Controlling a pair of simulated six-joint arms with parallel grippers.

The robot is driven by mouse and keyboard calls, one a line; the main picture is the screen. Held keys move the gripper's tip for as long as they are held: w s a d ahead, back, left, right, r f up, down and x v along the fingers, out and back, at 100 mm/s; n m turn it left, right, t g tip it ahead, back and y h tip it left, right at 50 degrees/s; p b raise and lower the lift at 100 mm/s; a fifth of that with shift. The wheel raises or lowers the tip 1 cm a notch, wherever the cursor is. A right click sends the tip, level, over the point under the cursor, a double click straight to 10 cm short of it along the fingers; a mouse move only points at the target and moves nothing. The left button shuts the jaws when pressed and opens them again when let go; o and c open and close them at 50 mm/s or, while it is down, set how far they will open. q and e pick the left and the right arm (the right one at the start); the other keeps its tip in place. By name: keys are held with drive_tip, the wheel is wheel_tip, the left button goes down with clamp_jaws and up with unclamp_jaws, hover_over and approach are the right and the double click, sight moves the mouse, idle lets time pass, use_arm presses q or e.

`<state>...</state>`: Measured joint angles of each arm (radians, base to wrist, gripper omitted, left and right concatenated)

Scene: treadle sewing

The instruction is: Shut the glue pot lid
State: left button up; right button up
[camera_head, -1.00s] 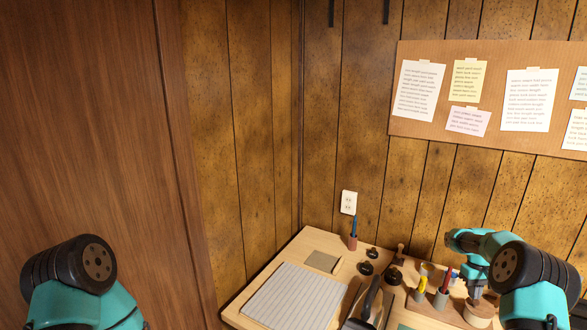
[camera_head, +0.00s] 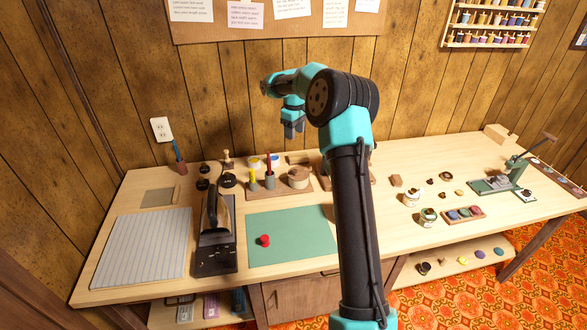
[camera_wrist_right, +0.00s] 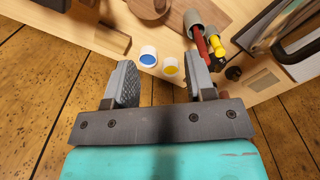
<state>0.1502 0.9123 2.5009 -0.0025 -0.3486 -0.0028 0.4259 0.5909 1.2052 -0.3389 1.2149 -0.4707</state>
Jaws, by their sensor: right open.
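My right gripper (camera_head: 293,134) hangs in the air above the back of the workbench, in front of the panelled wall. In the right wrist view its jaws (camera_wrist_right: 161,78) are apart with nothing between them. Beyond them are a small white pot with blue contents (camera_wrist_right: 148,59) and one with yellow contents (camera_wrist_right: 171,68). I cannot tell for sure which vessel is the glue pot. A round wooden-topped object (camera_head: 298,175) stands on a wooden tray below the gripper. Two small jars, one pale (camera_head: 411,199) and one green (camera_head: 427,217), stand farther right. My left gripper is out of view.
A small green machine (camera_head: 505,180) is at the right. My right arm covers part of the bench.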

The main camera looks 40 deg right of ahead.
sight(295, 170)
wheel_tip(295, 170, down, 18)
drive_tip(key=shift+r, duration=0.25)
idle(0.6)
drive_tip(key=shift+c, duration=0.5)
clamp_jaws()
